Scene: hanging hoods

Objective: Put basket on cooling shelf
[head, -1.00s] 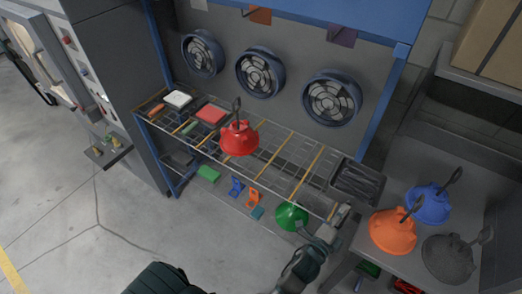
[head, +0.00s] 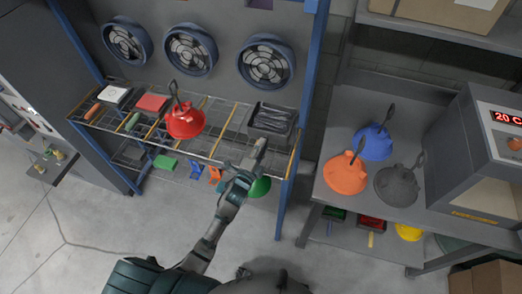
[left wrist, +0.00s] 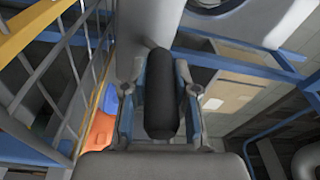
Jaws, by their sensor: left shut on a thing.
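My left gripper (head: 257,154) is shut on a black handle (left wrist: 161,95), which stands between its fingers in the left wrist view. A green dome-shaped basket (head: 260,188) shows just below this gripper, partly hidden by it, at the front right of the wire cooling shelf (head: 222,117). I cannot tell whether the basket touches the shelf. A red dome-shaped basket (head: 185,123) with a dark upright handle sits on the shelf, left of the gripper. My right gripper is not in view.
Three fans (head: 190,50) line the panel behind the shelf. A black tray (head: 272,120) takes the shelf's right end; a red block (head: 152,103) and other items take the left. Orange (head: 344,175), blue (head: 373,144) and grey (head: 396,186) baskets stand on the right table.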

